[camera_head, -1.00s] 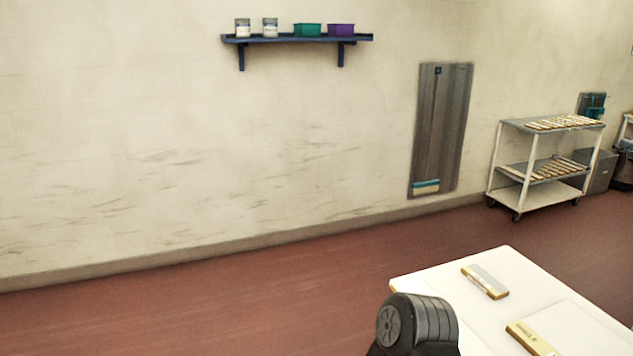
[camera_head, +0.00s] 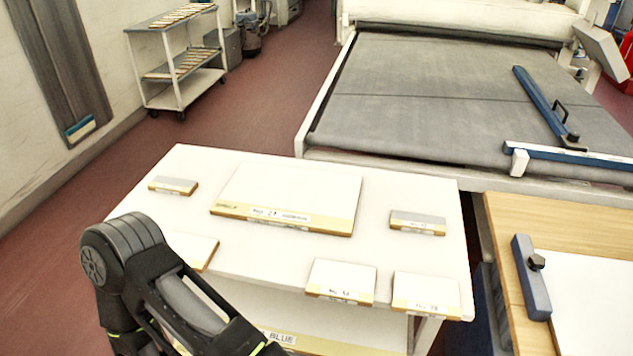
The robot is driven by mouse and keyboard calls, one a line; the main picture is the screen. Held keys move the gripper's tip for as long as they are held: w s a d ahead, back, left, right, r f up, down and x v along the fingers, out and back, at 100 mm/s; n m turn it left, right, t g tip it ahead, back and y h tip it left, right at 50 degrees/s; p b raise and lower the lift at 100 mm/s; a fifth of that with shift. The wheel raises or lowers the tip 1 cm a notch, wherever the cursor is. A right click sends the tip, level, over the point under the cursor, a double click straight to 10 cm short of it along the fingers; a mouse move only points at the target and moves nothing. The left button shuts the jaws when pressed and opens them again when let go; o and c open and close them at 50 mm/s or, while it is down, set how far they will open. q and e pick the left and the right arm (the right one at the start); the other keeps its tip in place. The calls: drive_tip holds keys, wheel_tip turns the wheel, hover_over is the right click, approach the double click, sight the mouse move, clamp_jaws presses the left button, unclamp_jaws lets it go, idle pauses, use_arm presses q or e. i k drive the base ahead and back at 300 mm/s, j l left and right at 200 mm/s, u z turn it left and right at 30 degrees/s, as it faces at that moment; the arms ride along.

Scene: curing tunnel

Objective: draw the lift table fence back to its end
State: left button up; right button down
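A wooden-topped table (camera_head: 515,235), which looks like the lift table, stands at the lower right and is cut off by the frame. A short blue-grey bar with a black knob (camera_head: 531,277) lies along its left side; it looks like the fence. A white sheet or panel (camera_head: 595,300) lies just right of the bar on the wooden top. One of my arms shows at the lower left, bent over the near side of the white table. Its gripper is outside the frame, and the other arm is not seen.
A white table (camera_head: 190,165) with several labelled panels stands between my arm and the wooden top. Behind is a wide grey conveyor belt (camera_head: 430,90) with a blue handled bar (camera_head: 540,103) and another blue bar (camera_head: 570,155). A cart (camera_head: 165,70) stands at left; red floor is clear there.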

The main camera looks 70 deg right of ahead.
sight(529, 264)
drive_tip(key=z, duration=4.65)
